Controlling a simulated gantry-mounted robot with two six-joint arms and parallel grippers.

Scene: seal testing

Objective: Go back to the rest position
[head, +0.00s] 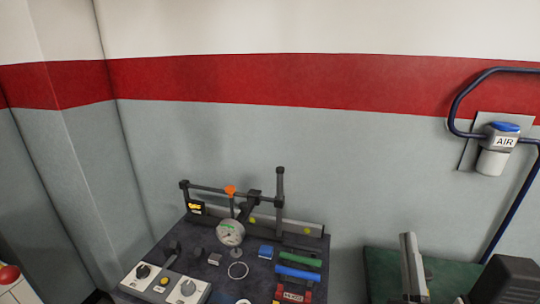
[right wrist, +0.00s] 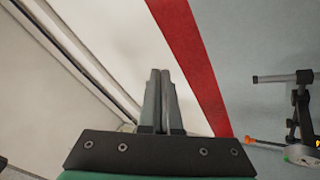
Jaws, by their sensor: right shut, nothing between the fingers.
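My right gripper (head: 408,240) is at the lower right of the head view, its grey fingers pointing up beside the dark green surface. The right wrist view shows its two fingers (right wrist: 160,74) pressed together with nothing between them. It is apart from the test bench and touches nothing that I can see. My left gripper is in neither view.
A dark test bench (head: 222,279) carries a gauge (head: 230,232), a clamp frame (head: 280,200), control boxes (head: 187,289) and blue (head: 297,272) and green (head: 300,259) cylinders. A green surface (head: 380,262) lies right. An AIR unit (head: 492,163) with a hose hangs on the wall.

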